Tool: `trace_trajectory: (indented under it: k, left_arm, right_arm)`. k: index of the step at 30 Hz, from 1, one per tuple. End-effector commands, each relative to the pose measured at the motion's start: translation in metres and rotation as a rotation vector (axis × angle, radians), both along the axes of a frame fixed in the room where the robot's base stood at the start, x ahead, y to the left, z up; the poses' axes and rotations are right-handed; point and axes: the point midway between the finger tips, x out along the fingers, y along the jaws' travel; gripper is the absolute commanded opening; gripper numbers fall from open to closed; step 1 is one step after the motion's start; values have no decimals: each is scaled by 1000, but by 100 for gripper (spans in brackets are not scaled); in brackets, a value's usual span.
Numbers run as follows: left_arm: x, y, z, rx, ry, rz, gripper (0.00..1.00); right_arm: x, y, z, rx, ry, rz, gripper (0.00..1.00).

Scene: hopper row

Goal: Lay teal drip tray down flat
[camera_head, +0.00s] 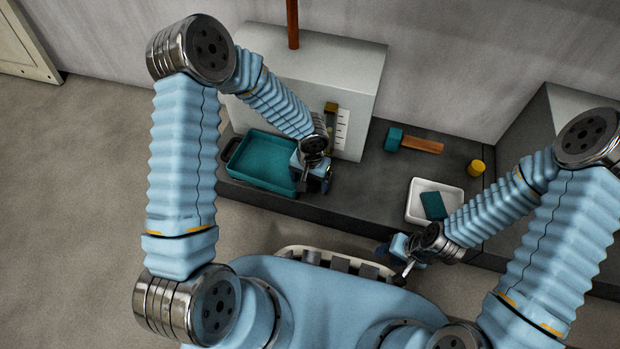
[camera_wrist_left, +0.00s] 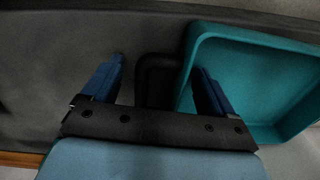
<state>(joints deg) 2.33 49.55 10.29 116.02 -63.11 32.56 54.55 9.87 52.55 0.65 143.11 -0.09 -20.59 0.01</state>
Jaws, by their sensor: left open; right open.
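The teal drip tray (camera_head: 265,163) sits at the left end of the dark bench, open side up, and looks about flat. A black handle shows at its left end. My left gripper (camera_head: 318,184) is open at the tray's right end. In the left wrist view the tray (camera_wrist_left: 255,75) fills the right side. There a black handle (camera_wrist_left: 155,78) lies between the spread blue fingers of my left gripper (camera_wrist_left: 158,68); I cannot tell whether they touch it. My right gripper (camera_head: 398,262) is open and empty in front of the bench; its fingers are small and partly hidden.
A pale hopper box (camera_head: 310,75) stands behind the tray. On the dark bench (camera_head: 365,195) to the right are a teal-headed mallet (camera_head: 420,144), a yellow cylinder (camera_head: 476,167) and a white tray (camera_head: 415,205) holding a teal block (camera_head: 433,205). Bench between the trays is clear.

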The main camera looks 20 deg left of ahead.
Motion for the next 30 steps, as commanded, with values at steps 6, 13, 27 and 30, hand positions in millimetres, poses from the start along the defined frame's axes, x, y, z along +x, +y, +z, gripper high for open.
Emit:
trace_trajectory:
  k: [6, 13, 27, 30]
  left_arm:
    - [0, 0, 15, 0, -1, 0, 87]
    - [1, -1, 71, 0, -4, 1, 87]
    - [-1, -2, 138, 0, 0, 0, 87]
    - [-1, -2, 138, 0, 0, 0, 87]
  right_arm:
    - [0, 0, 6, 0, 1, 0, 43]
    - [-1, 0, 24, 1, 4, 3, 43]
    - [-2, 1, 40, 3, 9, 6, 43]
    - [-2, 1, 40, 3, 9, 6, 43]
